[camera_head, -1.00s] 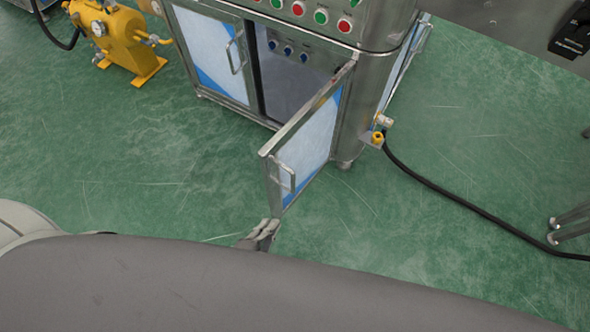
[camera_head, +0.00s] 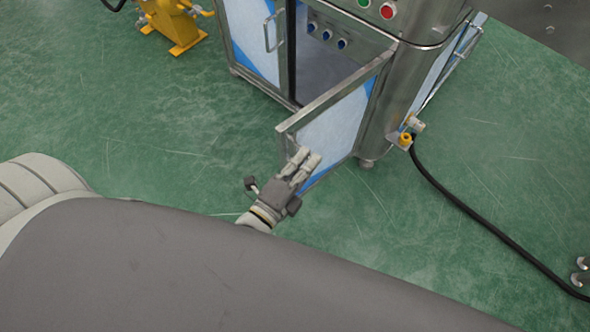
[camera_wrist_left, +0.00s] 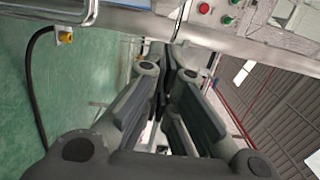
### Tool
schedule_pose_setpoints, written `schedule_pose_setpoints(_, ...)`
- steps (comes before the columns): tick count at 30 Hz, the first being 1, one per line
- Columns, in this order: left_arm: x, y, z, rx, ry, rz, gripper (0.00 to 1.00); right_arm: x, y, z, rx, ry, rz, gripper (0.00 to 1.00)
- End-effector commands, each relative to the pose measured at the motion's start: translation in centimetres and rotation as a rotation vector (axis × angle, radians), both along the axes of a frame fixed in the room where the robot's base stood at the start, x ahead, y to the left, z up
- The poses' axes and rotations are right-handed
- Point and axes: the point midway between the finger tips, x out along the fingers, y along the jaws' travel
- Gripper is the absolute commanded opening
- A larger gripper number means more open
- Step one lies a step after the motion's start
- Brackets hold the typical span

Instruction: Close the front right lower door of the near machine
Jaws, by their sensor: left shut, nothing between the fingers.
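The front right lower door (camera_head: 334,124) of the near machine (camera_head: 408,70) stands open, swung out toward me, with a metal frame and a blue and white panel. My left gripper (camera_head: 309,158) is shut and empty at the door's outer, free end. Its fingertips overlap the door panel in the head view; I cannot tell whether they touch it. The door's handle is hidden in the head view. In the left wrist view the fingers (camera_wrist_left: 172,68) are together, with the machine's metal body beyond them. My right gripper is not in view.
The left lower door (camera_head: 254,38) of the machine is closed. A yellow valve fitting (camera_head: 405,139) with a black hose (camera_head: 470,220) lies to the right of the door. A yellow device (camera_head: 172,22) stands at the upper left. Green floor is clear around the door.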

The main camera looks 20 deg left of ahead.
Motion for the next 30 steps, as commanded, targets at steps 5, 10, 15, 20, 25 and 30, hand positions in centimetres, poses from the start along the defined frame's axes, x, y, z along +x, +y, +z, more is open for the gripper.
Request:
schedule_pose_setpoints(5,3.0,-0.7,0.1,-0.001,-0.003,-0.001,0.0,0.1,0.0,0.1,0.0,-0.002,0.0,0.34)
schedule_pose_setpoints(10,4.0,1.6,0.0,0.002,0.0,-0.002,0.0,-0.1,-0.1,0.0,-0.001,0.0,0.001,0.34)
schedule_pose_setpoints(15,4.5,2.7,0.0,0.0,0.001,0.0,0.0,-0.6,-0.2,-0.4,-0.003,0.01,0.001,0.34)
schedule_pose_setpoints(20,4.6,2.9,0.0,-0.002,0.001,0.0,0.0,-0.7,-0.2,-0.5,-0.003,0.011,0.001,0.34)
schedule_pose_setpoints(25,4.6,2.9,0.0,-0.001,0.001,0.0,0.0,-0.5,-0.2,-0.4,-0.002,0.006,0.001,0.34)
schedule_pose_setpoints(30,4.7,3.0,0.0,0.0,0.0,-0.005,0.0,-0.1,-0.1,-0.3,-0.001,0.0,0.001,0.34)
